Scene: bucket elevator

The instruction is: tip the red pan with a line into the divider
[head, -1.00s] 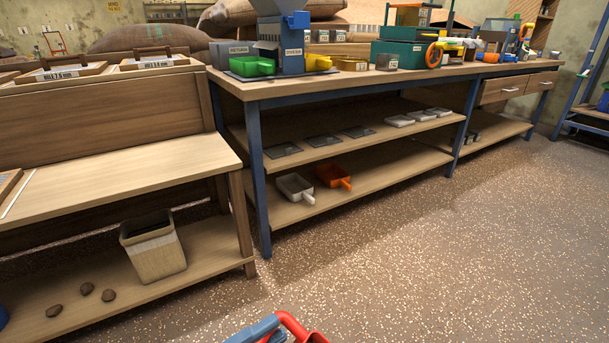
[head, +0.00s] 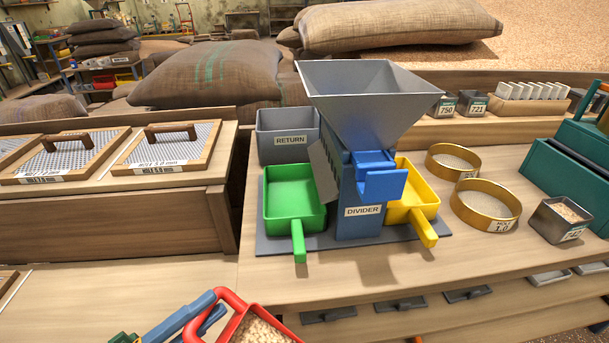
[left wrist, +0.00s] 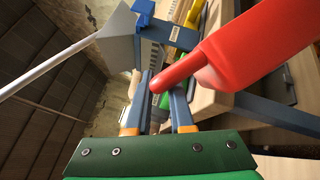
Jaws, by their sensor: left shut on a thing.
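The red pan (head: 240,325) shows at the bottom edge of the head view, partly cut off, with pale grain in it. My left gripper (head: 208,318) is shut on its handle. The pan is in front of the bench, apart from the divider. In the left wrist view the red pan (left wrist: 250,50) reaches up right from my gripper (left wrist: 165,100). The divider (head: 345,195) stands on the bench with a wide grey hopper (head: 365,95) on top and a blue front piece. I cannot tell any line on the pan. My right gripper is out of view.
A green pan (head: 293,195) and a yellow pan (head: 412,195) sit at the divider's sides. A grey RETURN bin (head: 288,150) is behind left. Brass sieve rings (head: 485,205) and a small grain tin (head: 562,220) stand right. The bench front is clear.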

